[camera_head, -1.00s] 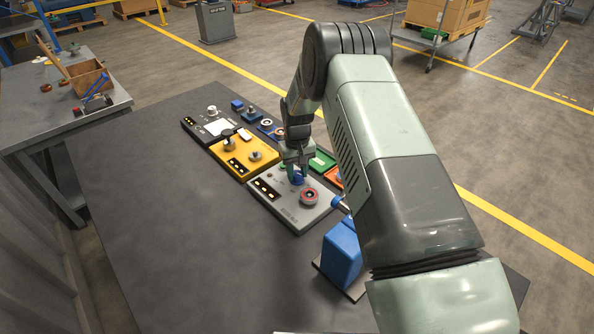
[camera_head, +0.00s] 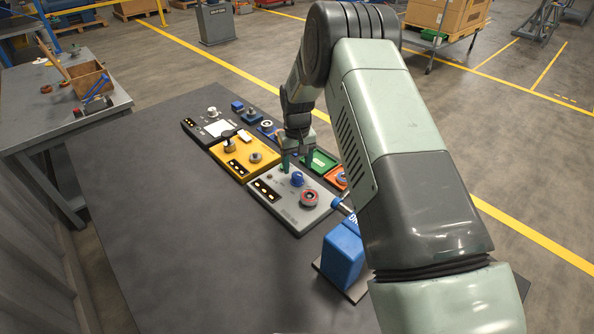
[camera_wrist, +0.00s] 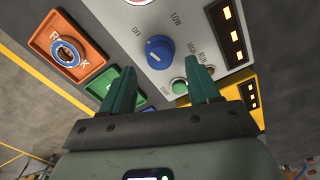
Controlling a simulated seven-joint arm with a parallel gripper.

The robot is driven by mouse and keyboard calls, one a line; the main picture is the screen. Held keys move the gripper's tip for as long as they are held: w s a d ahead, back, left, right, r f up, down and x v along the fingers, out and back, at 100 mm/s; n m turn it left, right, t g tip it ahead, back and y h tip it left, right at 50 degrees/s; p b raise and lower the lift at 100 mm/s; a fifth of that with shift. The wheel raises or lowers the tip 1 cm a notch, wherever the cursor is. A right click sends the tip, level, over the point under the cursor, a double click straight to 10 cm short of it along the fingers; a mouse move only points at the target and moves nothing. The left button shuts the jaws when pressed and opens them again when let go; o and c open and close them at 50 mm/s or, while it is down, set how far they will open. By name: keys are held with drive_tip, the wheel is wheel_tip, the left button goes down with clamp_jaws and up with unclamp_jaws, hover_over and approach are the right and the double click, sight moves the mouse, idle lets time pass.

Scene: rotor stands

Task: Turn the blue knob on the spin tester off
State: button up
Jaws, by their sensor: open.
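The spin tester is a grey panel (camera_head: 285,205) with a blue knob (camera_head: 297,179), a red-ringed round part (camera_head: 309,198) and lit indicators. In the wrist view the knob (camera_wrist: 160,50) sits among the labels OFF, LOW and HIGH, with a small pale mark low on its face; I cannot surely read its setting. My gripper (camera_head: 297,161) is open and empty, its two green fingers apart. In the wrist view the fingertips (camera_wrist: 158,76) lie below the knob, on either side of it, not touching it. A green button (camera_wrist: 179,87) shows near the right finger.
A yellow panel (camera_head: 238,163) with knobs adjoins the tester. Green (camera_head: 322,161) and orange (camera_head: 336,180) trays lie behind it, to the right. A blue block (camera_head: 343,255) stands at the right front. The left of the dark table (camera_head: 150,220) is clear.

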wheel_tip(320, 180, up, 7)
idle(0.3)
drive_tip(key=shift+r, duration=0.1)
wheel_tip(320, 180, up, 12)
drive_tip(key=t, duration=0.1)
hover_over(297, 174)
drive_tip(key=s+d, duration=0.3)
drive_tip(key=s+d+r+m+t, duration=0.2)
drive_tip(key=s+d+r, duration=0.3)
drive_tip(key=s+r, duration=0.7)
drive_tip(key=s+d+r+m+t, duration=0.1)
drive_tip(key=s+d+r, duration=0.1)
drive_tip(key=s, duration=0.9)
drive_tip(key=s+d+r+m+t, duration=0.1)
drive_tip(key=s+d+r, duration=0.2)
drive_tip(key=s, duration=0.8)
drive_tip(key=shift+s+d+t, duration=0.3)
drive_tip(key=shift+s+d, duration=0.1)
drive_tip(key=shift+r, duration=0.1)
